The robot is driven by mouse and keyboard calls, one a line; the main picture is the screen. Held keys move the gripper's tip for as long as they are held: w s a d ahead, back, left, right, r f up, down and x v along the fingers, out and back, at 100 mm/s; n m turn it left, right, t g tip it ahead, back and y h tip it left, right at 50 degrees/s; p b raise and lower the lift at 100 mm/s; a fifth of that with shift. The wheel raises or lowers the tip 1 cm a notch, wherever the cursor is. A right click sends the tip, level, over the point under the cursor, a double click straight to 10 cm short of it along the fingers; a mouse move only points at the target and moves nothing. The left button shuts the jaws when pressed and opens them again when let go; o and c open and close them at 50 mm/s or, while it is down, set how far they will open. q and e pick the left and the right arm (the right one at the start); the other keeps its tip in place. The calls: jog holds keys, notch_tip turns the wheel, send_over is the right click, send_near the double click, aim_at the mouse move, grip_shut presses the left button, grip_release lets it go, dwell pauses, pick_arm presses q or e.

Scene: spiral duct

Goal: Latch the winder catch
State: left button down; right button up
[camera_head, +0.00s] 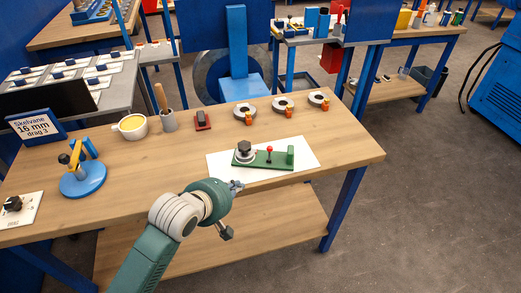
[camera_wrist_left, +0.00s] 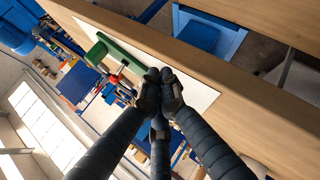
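The winder (camera_head: 277,161) has a green base with a dark round knob (camera_head: 244,149) on its left and a green upright block at its right end. A small red-ball lever (camera_head: 269,149) stands upright in between; I cannot tell whether it is the catch. The winder's green base (camera_wrist_left: 118,50) and red lever part (camera_wrist_left: 116,77) also show in the left wrist view. My left gripper (camera_head: 237,186) is just in front of the winder, near the table's front edge, apart from the lever. In the wrist view its fingertips (camera_wrist_left: 160,75) are together with nothing visible between them. My right gripper is out of view.
A white sheet (camera_head: 308,166) lies under the winder on the wooden table (camera_head: 350,146). Behind are several grey rings (camera_head: 283,104) with orange tabs and a red block (camera_head: 202,120). The table's right end is clear.

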pick_arm(q)
jog(key=w+d+r+n+t+h, duration=0.1)
jog(key=w+d+r+n, duration=0.1)
jog(key=w+r+n, duration=0.2)
jog(key=shift+w+d+r, duration=0.2)
jog(key=shift+w+r, duration=0.65)
jog(key=shift+w, duration=0.4)
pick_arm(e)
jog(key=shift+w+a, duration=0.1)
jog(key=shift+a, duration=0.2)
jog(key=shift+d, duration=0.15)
pick_arm(q)
jog(key=shift+w+d+f, duration=0.2)
jog(key=shift+w, duration=0.15)
jog(key=p+x, duration=0.1)
jog(key=x, duration=0.8)
jog(key=shift+w, duration=0.1)
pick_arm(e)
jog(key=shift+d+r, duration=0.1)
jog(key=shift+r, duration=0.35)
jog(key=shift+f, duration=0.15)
